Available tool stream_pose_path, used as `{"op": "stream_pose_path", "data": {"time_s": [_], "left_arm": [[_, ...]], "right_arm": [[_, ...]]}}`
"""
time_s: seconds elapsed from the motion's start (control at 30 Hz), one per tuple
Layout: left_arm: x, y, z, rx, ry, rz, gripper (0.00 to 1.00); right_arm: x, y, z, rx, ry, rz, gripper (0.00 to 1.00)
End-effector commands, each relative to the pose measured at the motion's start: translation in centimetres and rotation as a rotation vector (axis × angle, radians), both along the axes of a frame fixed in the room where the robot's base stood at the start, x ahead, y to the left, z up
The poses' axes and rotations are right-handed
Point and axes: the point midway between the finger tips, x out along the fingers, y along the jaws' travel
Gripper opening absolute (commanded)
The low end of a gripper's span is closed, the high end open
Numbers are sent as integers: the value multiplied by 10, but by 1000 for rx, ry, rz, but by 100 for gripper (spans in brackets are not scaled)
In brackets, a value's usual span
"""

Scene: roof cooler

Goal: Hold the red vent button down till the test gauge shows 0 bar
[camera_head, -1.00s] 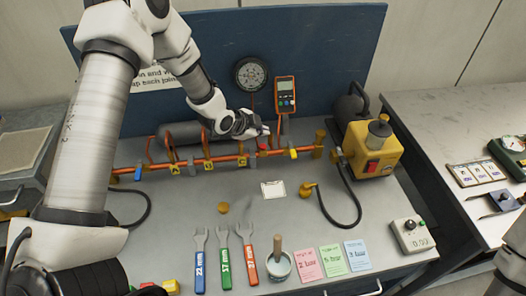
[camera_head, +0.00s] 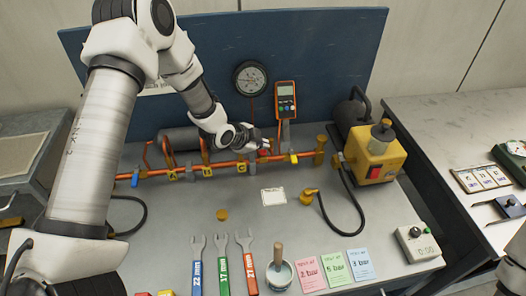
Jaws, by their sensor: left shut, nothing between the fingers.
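My left gripper (camera_head: 265,143) is shut and empty, its fingertips low over the copper pipe (camera_head: 221,163). The red vent button (camera_head: 264,152) shows only as a small red patch at the fingertips. The gripper partly hides it, and I cannot tell whether it is pressed. A round dark dial gauge (camera_head: 251,78) is on the blue back panel behind the pipe. An orange handheld meter (camera_head: 286,97) with a greenish screen is to its right. The readings of both are too small to make out. My right gripper is not in view; only part of that arm shows at the right edge.
A yellow pump (camera_head: 379,153) stands right of the pipe, with a black hose (camera_head: 347,203) running from it. The bench middle is mostly clear.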

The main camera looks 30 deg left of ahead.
Motion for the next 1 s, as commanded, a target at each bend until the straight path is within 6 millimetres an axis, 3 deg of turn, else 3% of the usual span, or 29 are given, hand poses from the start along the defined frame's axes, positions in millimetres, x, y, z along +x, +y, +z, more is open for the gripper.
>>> {"op": "stream_pose_path", "data": {"time_s": [1.0], "left_arm": [[0, 0, -8, 0, -1, 1, 0]], "right_arm": [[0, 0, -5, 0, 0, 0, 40]]}}
